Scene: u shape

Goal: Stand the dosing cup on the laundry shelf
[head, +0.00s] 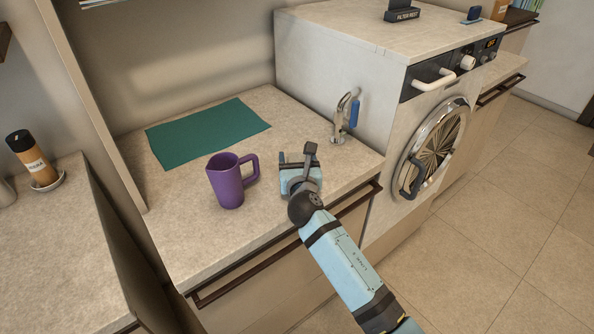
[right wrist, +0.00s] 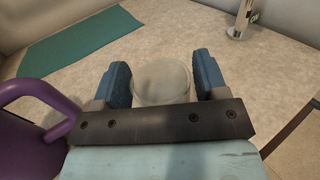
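A pale, translucent cup (right wrist: 163,80), which looks like the dosing cup, sits between the two blue fingers of my right gripper (right wrist: 162,76) in the right wrist view. The fingers lie close along both its sides; whether they press on it I cannot tell. Its lower part is hidden behind the gripper's dark bar. In the head view my right gripper (head: 298,160) is low over the counter (head: 200,240), right of the purple mug, and the cup cannot be made out there. My left gripper is not in view. I cannot identify the laundry shelf with certainty.
A purple mug (head: 229,185) stands close left of my gripper, its handle towards it. A teal mat (head: 205,133) lies behind. A tap (head: 341,118) with a blue handle stands behind right. A washing machine (head: 335,70) rises at the right.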

